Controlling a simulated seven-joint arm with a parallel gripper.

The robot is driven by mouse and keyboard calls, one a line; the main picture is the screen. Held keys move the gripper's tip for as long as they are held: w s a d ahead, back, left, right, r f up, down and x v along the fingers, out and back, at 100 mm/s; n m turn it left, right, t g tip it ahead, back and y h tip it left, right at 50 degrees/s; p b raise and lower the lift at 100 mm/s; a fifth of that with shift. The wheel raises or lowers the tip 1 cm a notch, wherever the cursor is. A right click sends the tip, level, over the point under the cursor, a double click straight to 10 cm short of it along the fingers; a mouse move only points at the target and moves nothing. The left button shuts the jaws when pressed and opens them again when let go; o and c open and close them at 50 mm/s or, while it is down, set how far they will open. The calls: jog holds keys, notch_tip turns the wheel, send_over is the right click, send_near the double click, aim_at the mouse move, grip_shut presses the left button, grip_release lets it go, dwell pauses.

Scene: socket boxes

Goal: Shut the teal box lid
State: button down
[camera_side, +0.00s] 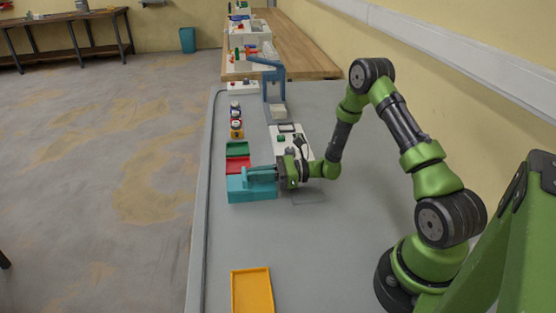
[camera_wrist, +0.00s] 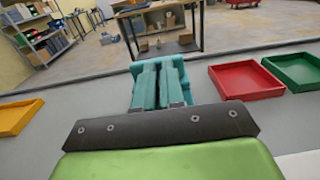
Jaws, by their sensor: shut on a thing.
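The teal box (camera_side: 250,194) sits on the grey table, in front of the red tray in the side view. My gripper (camera_side: 249,174) reaches in from the right, low and about level, with its teal fingers over the top of the box. The fingers are close together and shut on a teal part of the box, which I take to be its lid. In the wrist view my gripper (camera_wrist: 160,66) hides most of the teal box (camera_wrist: 136,72). The grip point and the lid's angle cannot be made out.
A red tray (camera_side: 238,165) and a green tray (camera_side: 237,149) lie just behind the box. A yellow tray (camera_side: 252,291) lies nearer the camera. A white device (camera_side: 289,134) stands behind my wrist, and a blue-grey stand (camera_side: 275,88) is farther back. The table between box and yellow tray is clear.

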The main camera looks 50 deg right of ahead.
jog(key=shift+w+a, duration=0.15)
jog(key=shift+a, duration=0.3)
jog(key=v, duration=1.4)
jog(key=shift+d, duration=0.45)
jog(key=s+a+r+n+g+h, duration=0.1)
jog(key=s+a+r+n+g, duration=0.1)
jog(key=a+r+n+g, duration=0.4)
jog(key=s+a+r+n+g+h, duration=0.1)
jog(key=s+a+r+n+g, duration=0.2)
jog(key=a+r+n+g, duration=0.35)
jog(key=s+a+r+n+t+h, duration=0.5)
jog(key=s+r+n+t+h, duration=0.1)
jog(key=n, duration=0.4)
notch_tip(320, 180, up, 3)
jog(key=s+h, duration=0.1)
jog(key=h, duration=0.1)
jog(key=shift+s+n+t+h, duration=0.3)
jog(key=shift+n+t, duration=0.05)
jog(key=shift+a+f, duration=0.1)
jog(key=shift+f, duration=0.05)
